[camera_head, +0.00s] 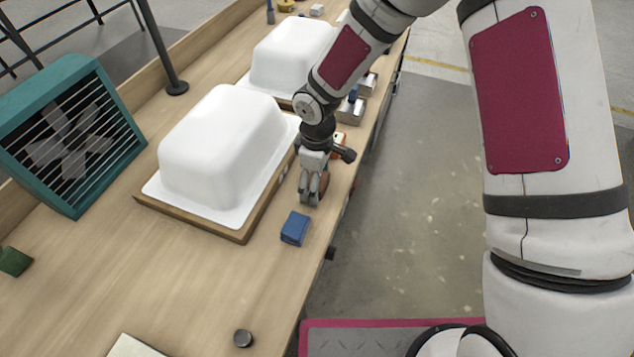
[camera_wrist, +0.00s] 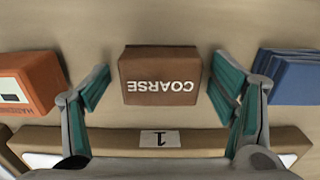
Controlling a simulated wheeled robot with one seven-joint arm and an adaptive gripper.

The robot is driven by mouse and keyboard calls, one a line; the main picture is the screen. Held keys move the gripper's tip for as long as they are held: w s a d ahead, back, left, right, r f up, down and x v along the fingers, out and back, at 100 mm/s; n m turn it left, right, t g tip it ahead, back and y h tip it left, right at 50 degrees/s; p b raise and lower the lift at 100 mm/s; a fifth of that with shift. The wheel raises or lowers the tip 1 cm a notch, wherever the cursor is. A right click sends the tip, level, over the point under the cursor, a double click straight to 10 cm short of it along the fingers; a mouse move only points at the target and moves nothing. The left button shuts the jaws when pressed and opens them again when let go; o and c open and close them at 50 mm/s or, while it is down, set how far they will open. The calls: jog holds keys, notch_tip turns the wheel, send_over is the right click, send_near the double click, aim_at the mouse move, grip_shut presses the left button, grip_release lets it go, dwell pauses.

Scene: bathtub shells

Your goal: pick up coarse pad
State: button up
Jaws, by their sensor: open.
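The coarse pad (camera_wrist: 160,72) is a brown block with "COARSE" printed on it, upside down in the wrist view. It lies on the wooden bench between the two fingers of my gripper (camera_wrist: 163,88). The fingers are open, with a gap on each side of the pad. In the head view my gripper (camera_head: 311,198) points down at the bench's right edge, beside the tub shell's board. A brown part of the pad shows there just right of the fingers; they hide some of it.
A blue block (camera_head: 295,228) sits nearer than the gripper. An orange box (camera_wrist: 30,82) lies on the opposite side. A white tub shell (camera_head: 220,150) stands on a wooden board marked 1, close beside the pad.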

jog(key=c, duration=1.2)
jog(key=shift+c, duration=0.2)
jog(key=shift+r, duration=0.9)
jog(key=shift+s+d+r, duration=0.1)
jog(key=shift+s+r, duration=0.05)
jog(key=shift+r, duration=0.35)
jog(key=shift+s+d+r, duration=0.1)
jog(key=shift+s+r, duration=0.05)
jog(key=shift+r, duration=0.35)
jog(key=s+d, duration=0.3)
jog(key=s, duration=0.4)
jog(key=s+d+r, duration=0.1)
jog(key=s+d, duration=0.2)
jog(key=s, duration=0.4)
jog(key=shift+d+r+b, duration=0.15)
jog(key=shift+d+b, duration=0.1)
jog(key=shift+b, duration=0.1)
